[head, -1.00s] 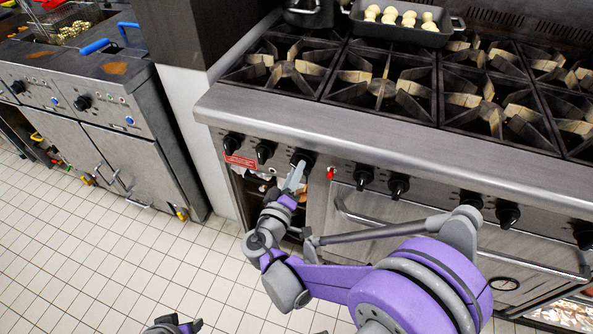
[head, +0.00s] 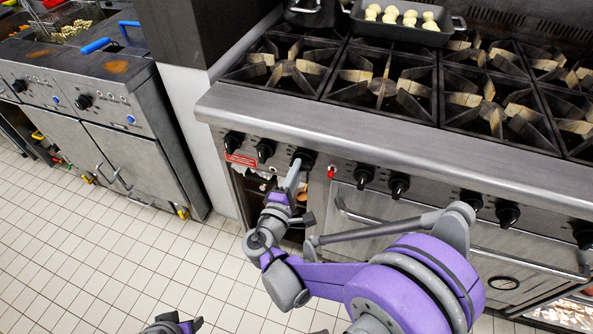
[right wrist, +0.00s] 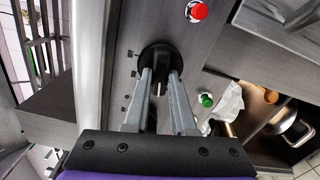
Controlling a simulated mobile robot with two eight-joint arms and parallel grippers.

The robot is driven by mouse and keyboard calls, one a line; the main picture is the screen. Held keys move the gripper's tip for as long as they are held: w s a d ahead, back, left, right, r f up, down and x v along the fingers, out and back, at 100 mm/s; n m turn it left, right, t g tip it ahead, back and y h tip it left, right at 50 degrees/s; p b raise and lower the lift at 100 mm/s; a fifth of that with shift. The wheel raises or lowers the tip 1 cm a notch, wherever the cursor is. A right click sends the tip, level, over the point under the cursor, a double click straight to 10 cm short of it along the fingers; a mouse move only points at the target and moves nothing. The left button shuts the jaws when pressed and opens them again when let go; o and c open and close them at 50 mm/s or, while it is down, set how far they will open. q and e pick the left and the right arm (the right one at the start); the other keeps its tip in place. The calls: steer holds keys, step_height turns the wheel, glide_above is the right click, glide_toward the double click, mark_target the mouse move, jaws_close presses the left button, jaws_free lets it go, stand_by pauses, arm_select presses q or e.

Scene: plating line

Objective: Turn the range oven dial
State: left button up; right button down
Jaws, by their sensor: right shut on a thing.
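The range oven dial (right wrist: 160,58) is a black round knob on the range's steel front panel. In the head view the dial (head: 303,158) is the third knob from the left, partly covered by my right gripper. My right gripper (head: 293,172) reaches it from below. In the right wrist view the two grey fingers (right wrist: 162,85) lie on either side of the dial, shut on it.
Other black knobs (head: 264,150) line the panel. A red button (right wrist: 199,11) and a green one (right wrist: 207,99) flank the dial. An open compartment (right wrist: 275,120) lies below. Burner grates (head: 380,85) and a tray (head: 405,30) of pale round pieces are above. The tiled floor is clear.

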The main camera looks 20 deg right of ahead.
steer(key=shift+n, duration=0.4)
steer(key=c, duration=0.7)
jaws_free()
steer(key=shift+c, duration=0.2)
steer(key=v, duration=1.1)
steer(key=shift+p, duration=0.45)
steer(key=shift+w, duration=0.1)
